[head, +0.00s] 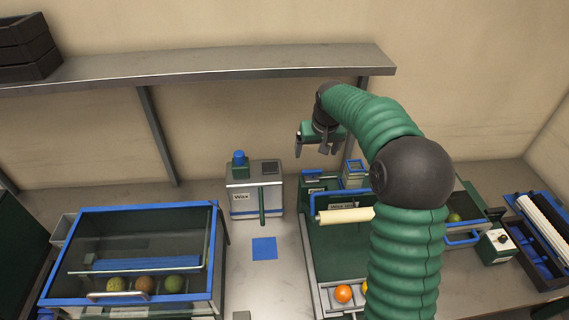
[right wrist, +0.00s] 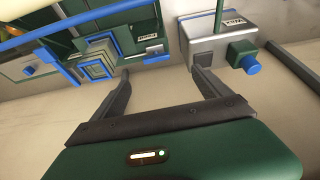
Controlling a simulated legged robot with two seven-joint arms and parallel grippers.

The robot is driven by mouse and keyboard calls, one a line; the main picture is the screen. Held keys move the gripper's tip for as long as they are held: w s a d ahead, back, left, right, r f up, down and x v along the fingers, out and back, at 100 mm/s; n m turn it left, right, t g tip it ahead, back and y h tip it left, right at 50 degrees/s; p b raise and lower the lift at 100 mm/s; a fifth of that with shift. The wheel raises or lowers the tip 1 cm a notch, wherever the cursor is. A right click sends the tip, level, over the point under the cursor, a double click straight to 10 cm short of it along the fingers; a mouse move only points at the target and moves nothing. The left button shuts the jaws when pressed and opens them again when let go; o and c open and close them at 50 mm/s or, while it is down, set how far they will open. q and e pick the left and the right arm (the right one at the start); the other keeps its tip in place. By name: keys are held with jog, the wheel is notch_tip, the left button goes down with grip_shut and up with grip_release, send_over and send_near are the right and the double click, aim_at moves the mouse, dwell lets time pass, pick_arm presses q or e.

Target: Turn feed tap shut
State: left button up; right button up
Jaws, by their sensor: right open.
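A grey box labelled "Wax" (head: 243,199) stands at the back of the bench in the head view. On its top is a green fitting with a blue cap (head: 239,157), and a green lever (head: 262,206) stands upright at its front. The right wrist view also shows the blue cap (right wrist: 250,65) and the lever (right wrist: 218,16). My right gripper (head: 312,150) is open and empty, raised to the right of the box, apart from it. It also shows in the right wrist view (right wrist: 160,72). My left gripper is out of view.
A green tray with a cream roller (head: 344,215) and an orange (head: 343,293) lies right of the box, partly behind my arm. A grey shelf (head: 200,68) runs above. A blue square (head: 264,248) lies on the bench.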

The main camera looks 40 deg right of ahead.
jog(key=p, duration=0.2)
send_near(312, 170)
jog(key=s+d, duration=0.1)
jog(key=x, duration=0.4)
jog(key=p+x, duration=0.1)
jog(key=x, duration=0.1)
jog(key=shift+w+a+r, duration=0.15)
jog(key=shift+w, duration=0.15)
jog(key=f, duration=0.1)
jog(key=w+a+f+p, duration=0.1)
jog(key=shift+a+f, duration=0.15)
jog(key=shift+f, duration=0.1)
jog(key=shift+s, duration=0.15)
jog(key=shift+d+f, duration=0.35)
jog(key=shift+d, duration=0.1)
jog(key=shift+c, duration=0.6)
jog(key=shift+w+d+f, duration=0.2)
jog(key=shift+w+d, duration=0.05)
jog(key=shift+d, duration=0.2)
jog(key=c, duration=0.5)
jog(key=shift+c, duration=1.1)
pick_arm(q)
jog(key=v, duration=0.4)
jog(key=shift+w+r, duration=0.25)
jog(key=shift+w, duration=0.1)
pick_arm(e)
jog(key=shift+a+r, duration=0.15)
jog(key=shift+a, duration=0.25)
jog(key=c, duration=0.5)
